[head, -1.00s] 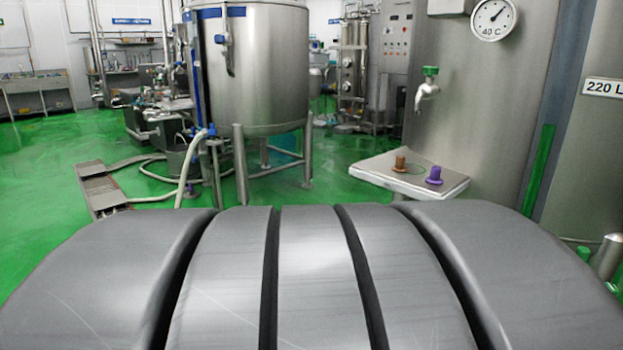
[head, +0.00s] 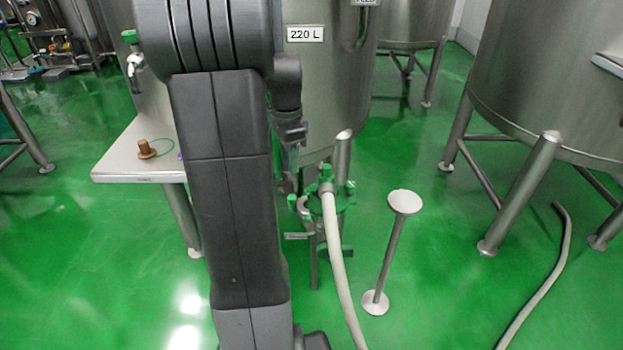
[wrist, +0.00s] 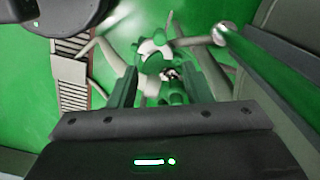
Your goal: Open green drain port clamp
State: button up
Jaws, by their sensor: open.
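The drain port fitting with its green clamp parts (head: 327,190) is low at the front of the 220 L tank, with a pale hose (head: 337,255) hanging from it. In the wrist view the green clamp parts (wrist: 172,97) lie between and beyond my fingers. My gripper (wrist: 168,72) is open, one finger on each side of that view, and nothing is visibly held. In the head view my arm hides part of the area, and my gripper (head: 288,165) is just left of the fitting. I cannot tell whether the fingers touch the clamp.
A steel shelf (head: 125,165) with a brown plug (head: 147,149) stands to the left. A round-topped steel stand (head: 404,203) is close on the right. A large tank (head: 560,90) and a floor hose (head: 545,285) are farther right.

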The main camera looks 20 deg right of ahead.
aim_at(291, 197)
notch_tip(291, 197, down, 14)
jog(key=b, duration=0.4)
jog(key=shift+r, duration=0.1)
grip_shut()
